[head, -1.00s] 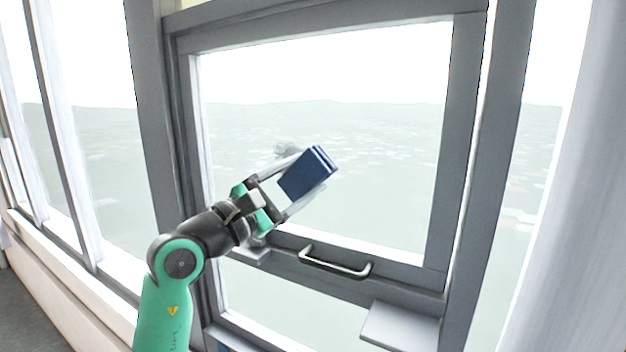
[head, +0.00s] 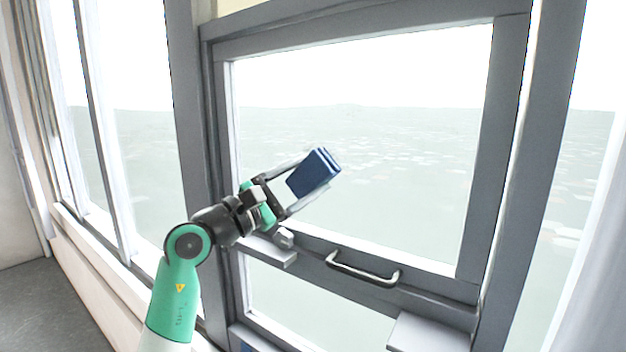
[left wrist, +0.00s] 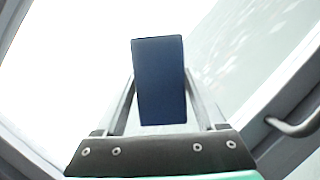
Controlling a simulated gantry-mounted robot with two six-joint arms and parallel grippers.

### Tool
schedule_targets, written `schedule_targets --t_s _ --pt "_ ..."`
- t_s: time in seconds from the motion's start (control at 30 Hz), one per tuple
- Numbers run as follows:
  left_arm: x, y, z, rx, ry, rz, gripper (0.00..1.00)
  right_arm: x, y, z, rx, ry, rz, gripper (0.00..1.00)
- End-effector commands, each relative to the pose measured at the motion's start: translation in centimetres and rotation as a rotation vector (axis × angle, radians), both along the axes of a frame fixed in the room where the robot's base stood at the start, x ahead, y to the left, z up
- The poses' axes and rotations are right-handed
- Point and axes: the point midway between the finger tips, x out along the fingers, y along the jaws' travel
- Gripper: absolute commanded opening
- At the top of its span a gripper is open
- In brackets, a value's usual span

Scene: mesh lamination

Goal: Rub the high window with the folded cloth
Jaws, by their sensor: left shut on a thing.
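The folded cloth (head: 314,174) is a dark blue block with visible layers. My left gripper (head: 308,178) is shut on it, and the cloth sits between the two fingers. The left wrist view also shows the cloth (left wrist: 159,82) between the fingers, upright in that picture. The high window (head: 400,150) is a large pane in a grey frame, behind the cloth in the head view. The cloth appears in front of the lower left part of the pane. I cannot tell whether it touches the glass. My right gripper is not in view.
A metal handle (head: 362,270) juts from the rail below the pane. A small grey ledge (head: 268,250) sits under my left wrist, and another ledge (head: 430,332) is at lower right. More windows stand at left, above a pale sill. A pale curtain (head: 590,270) hangs at right.

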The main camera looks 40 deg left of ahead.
Motion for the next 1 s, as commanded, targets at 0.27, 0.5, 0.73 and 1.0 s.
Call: schedule_targets --t_s 0.27,0.5,0.73,1.0 --pt "-0.2 2.9 -0.3 -0.002 0.007 0.008 0.28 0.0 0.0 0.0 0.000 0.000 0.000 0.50" --pt "-0.3 3.0 0.0 -0.001 0.004 0.006 0.28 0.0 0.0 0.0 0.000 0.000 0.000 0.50" --pt "-0.5 2.9 2.0 0.000 0.001 0.003 0.28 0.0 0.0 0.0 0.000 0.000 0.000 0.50" --pt "-0.5 2.5 2.4 0.000 0.002 0.002 0.28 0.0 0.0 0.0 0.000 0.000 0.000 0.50"
